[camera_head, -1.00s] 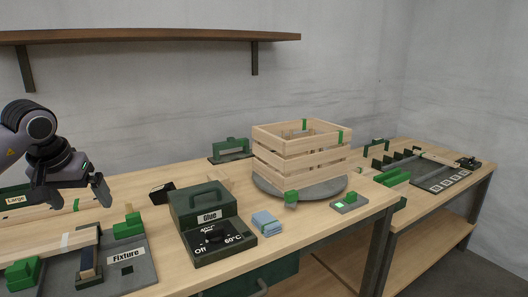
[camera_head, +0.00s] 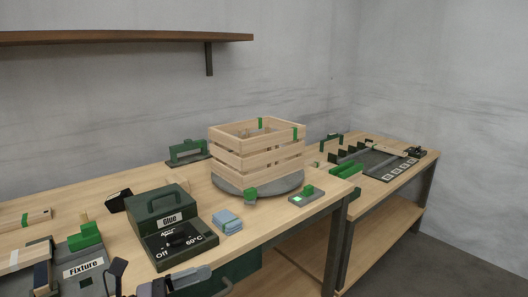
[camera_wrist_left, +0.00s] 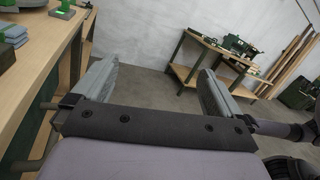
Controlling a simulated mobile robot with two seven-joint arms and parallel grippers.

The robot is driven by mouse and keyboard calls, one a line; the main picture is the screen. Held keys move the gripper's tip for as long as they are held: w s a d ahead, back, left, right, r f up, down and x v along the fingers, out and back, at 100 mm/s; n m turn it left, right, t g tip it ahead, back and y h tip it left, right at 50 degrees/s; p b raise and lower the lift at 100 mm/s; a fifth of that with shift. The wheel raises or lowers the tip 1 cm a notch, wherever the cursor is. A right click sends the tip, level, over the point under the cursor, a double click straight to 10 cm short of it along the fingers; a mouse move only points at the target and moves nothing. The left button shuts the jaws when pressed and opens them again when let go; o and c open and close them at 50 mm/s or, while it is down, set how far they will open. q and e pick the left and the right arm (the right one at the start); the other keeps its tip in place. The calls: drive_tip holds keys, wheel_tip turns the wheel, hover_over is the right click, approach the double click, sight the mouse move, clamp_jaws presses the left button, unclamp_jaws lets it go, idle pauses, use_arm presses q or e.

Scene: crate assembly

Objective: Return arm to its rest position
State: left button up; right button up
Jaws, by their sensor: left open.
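My left gripper (camera_head: 152,280) shows at the bottom edge of the head view, low in front of the bench by the glue box. Most of the arm is out of the frame. In the left wrist view the left gripper's two grey fingers (camera_wrist_left: 155,90) stand wide apart with nothing between them. My right gripper is not in view.
The bench's front edge (camera_wrist_left: 50,68) runs close along the left of the wrist view. The glue box (camera_head: 172,225), the fixture (camera_head: 88,268) and the slatted wooden crate (camera_head: 245,163) on its round grey turntable (camera_head: 230,185) stand on the bench.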

use_arm(q)
drive_tip(key=s+a+f+n+t+y, duration=0.2)
drive_tip(key=a+f+n+t+y, duration=0.25)
drive_tip(key=n, duration=1.05)
drive_tip(key=s+a+f+n+t+y, duration=0.1)
drive_tip(key=f+n+t+y, duration=0.45)
drive_tip(key=n, duration=0.85)
drive_tip(key=s+a+f+n+g+y, duration=0.1)
drive_tip(key=s+f+n+g+y, duration=0.1)
drive_tip(key=s+f+n, duration=0.5)
drive_tip(key=s+a+f+n+g+y, duration=0.2)
drive_tip(key=s+f+n+g+y, duration=0.1)
drive_tip(key=s+f+n+g, duration=0.2)
wheel_tip(320, 180, down, 4)
drive_tip(key=s+n, duration=0.2)
drive_tip(key=n, duration=0.1)
drive_tip(key=shift+a+f+n, duration=0.2)
drive_tip(key=shift+a+n, duration=0.1)
drive_tip(key=shift+w, duration=0.15)
drive_tip(key=shift+c, duration=0.4)
